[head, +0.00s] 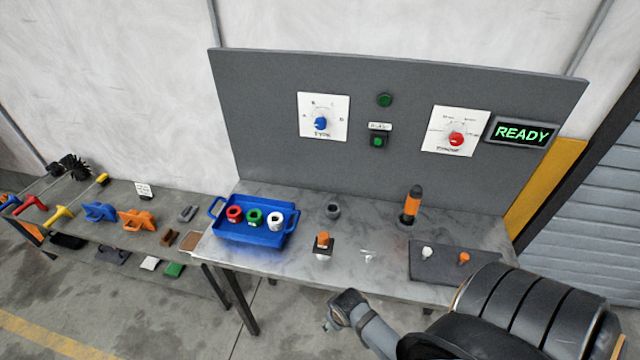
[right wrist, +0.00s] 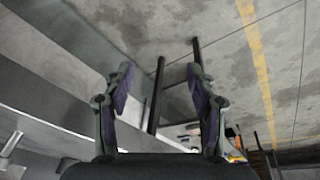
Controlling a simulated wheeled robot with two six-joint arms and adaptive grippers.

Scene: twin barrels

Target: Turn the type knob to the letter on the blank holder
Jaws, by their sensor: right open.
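The type knob (head: 320,123) is blue, on a white plate labelled TYPE (head: 339,105) on the grey upright panel. Small letters ring it; where its pointer stands is too small to tell. A small dark stand with an orange-topped piece (head: 323,240) and a pale label sits at the bench's front edge. It may be the blank holder, but I cannot read a letter on it. My right gripper (head: 338,312) is low in front of the bench, away from the knob. In the right wrist view its fingers (right wrist: 160,100) are apart and empty. My left gripper does not show.
The grey bench (head: 380,275) holds a blue tray (head: 249,237) with red, green and white rings, an orange-handled tool (head: 411,205) and a dark mat (head: 435,268). A red knob (head: 456,139), green buttons and a READY display (head: 522,133) are on the panel. A side table (head: 110,222) carries tools.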

